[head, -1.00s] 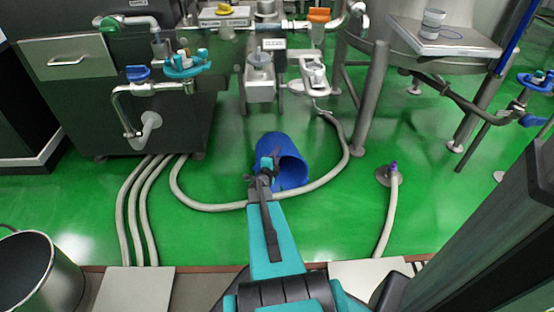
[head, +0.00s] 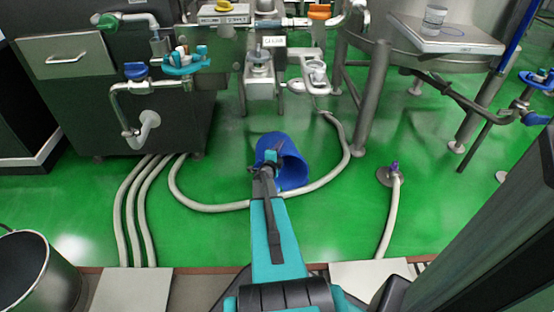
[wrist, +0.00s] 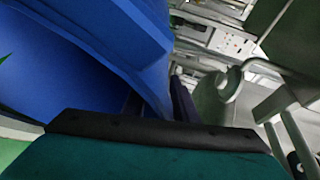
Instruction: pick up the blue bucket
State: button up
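The blue bucket (head: 296,172) lies tipped on the green floor in the middle of the head view, its mouth towards the lower right. My gripper (head: 272,160) is at the bucket's left side and covers part of it. In the wrist view the bucket (wrist: 60,60) fills the upper left, very close. Its wall runs down between the dark fingers of my gripper (wrist: 158,105). One finger is on each side of the wall. The frames do not show clearly whether the fingers press on it. The fingertips are partly hidden.
A steel tank leg (head: 370,100) stands behind to the right, and a dark cabinet (head: 60,110) behind to the left. A metal bin (head: 35,275) is at lower left.

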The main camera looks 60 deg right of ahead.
grip_shut()
dwell(1.4)
